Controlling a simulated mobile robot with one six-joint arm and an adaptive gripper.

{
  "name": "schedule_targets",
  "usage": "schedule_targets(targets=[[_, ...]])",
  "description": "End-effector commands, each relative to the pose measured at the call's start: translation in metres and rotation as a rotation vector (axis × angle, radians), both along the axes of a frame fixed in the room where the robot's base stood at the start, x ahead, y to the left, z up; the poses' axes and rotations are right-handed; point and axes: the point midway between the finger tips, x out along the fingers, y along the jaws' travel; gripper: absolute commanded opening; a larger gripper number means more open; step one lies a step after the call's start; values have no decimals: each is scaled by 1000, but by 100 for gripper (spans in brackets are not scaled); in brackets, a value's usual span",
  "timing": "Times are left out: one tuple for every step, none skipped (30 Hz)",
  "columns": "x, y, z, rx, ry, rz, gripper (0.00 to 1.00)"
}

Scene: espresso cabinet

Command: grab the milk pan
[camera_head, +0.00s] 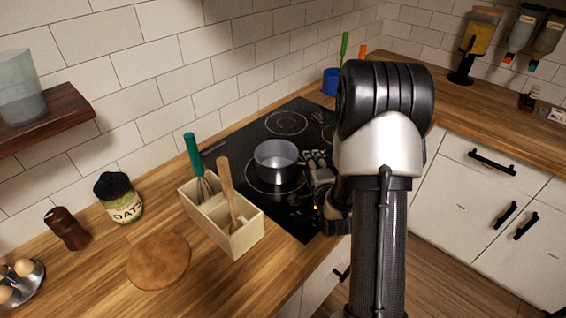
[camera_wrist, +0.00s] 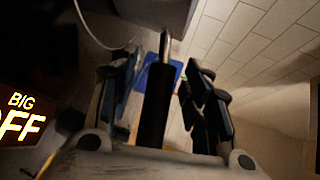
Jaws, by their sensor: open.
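The milk pan (camera_head: 277,163) is a small grey metal pot standing upright on the black cooktop, apparently empty. My gripper (camera_head: 317,160) is just right of it, partly hidden by my arm. In the wrist view my gripper (camera_wrist: 165,85) is open, with one finger on each side of the pan's black handle (camera_wrist: 156,105). The handle lies between the fingers with gaps on both sides. The pan's side shows dark at the top of that view. The handle is hidden in the head view.
A cream utensil box (camera_head: 218,232) with a green-handled whisk and a wooden tool stands left of the pan. A blue cup (camera_head: 331,82) is behind the cooktop (camera_head: 286,123) against the tiled wall. A glowing sign reading "BIG" and "FF" (camera_wrist: 20,118) shows at left in the wrist view.

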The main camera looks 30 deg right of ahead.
Motion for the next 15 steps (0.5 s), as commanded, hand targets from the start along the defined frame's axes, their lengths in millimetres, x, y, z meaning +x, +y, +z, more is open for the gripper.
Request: schedule_targets(targets=[[0,0,0,0,0,0,45],[0,0,0,0,0,0,45],[0,0,0,0,0,0,45],[0,0,0,0,0,0,45],[0,0,0,0,0,0,43],[0,0,0,0,0,0,40],[0,0,0,0,0,0,38],[0,0,0,0,0,0,36],[0,0,0,0,0,0,33],[0,0,0,0,0,0,31],[0,0,0,0,0,0,29],[0,0,0,0,0,0,27],[0,0,0,0,0,0,25],[0,0,0,0,0,0,23],[0,0,0,0,0,0,20]])
